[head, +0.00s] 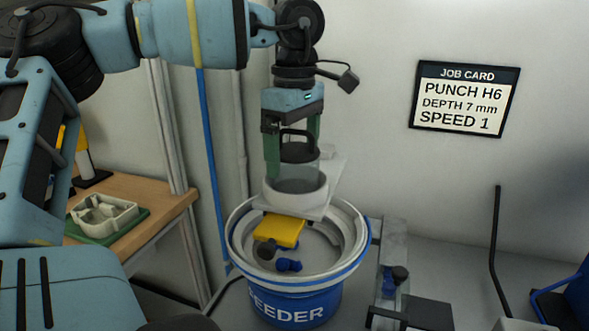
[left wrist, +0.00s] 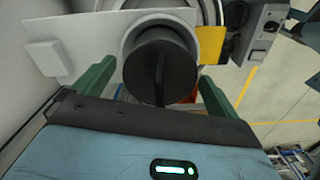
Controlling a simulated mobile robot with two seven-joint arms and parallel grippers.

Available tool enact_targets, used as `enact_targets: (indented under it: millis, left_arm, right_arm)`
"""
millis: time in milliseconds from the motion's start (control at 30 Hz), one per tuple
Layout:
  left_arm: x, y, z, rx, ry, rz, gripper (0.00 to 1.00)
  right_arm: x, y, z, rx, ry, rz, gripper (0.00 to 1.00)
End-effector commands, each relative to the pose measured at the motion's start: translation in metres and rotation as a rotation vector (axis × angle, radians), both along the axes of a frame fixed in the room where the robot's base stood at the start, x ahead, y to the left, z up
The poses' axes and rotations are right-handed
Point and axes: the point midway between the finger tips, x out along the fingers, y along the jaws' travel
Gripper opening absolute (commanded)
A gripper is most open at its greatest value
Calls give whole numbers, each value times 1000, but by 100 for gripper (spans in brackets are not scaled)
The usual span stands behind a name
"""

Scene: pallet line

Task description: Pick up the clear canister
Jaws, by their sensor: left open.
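The clear canister (head: 299,176) stands upright in a white ring-shaped seat on a pale plate above the feeder bowl. It has a see-through body and a black lid with a handle. In the left wrist view, the black lid (left wrist: 160,74) fills the middle. My left gripper (head: 293,157) points down over the canister, its green fingers open on either side of it. In the left wrist view, my left gripper (left wrist: 156,72) has a finger on each side of the lid, with gaps visible. My right gripper is in neither view.
The blue feeder (head: 290,307) bowl below holds a yellow block (head: 279,231) and dark blue parts (head: 289,265). A wooden bench (head: 150,190) with a pale fixture (head: 103,211) stands left. A job card (head: 464,98) hangs on the wall behind. A grey rail (head: 392,245) stands right of the feeder.

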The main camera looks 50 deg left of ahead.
Motion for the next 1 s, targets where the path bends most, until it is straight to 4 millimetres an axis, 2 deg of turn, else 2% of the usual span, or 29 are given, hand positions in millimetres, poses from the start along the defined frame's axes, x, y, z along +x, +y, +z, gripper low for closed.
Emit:
enact_targets:
  millis: [167, 433, 800, 1000]
  left_arm:
    - [0, 0, -18, 0, 0, 0, 97]
    - [0, 0, -20, 0, 0, 1, 97]
    - [0, 0, -20, 0, -1, 0, 49]
    - [0, 0, -20, 0, -1, 0, 47]
  right_arm:
    - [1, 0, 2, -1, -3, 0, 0]
    - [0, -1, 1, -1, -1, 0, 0]
    - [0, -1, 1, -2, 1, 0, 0]
    - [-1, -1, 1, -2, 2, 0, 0]
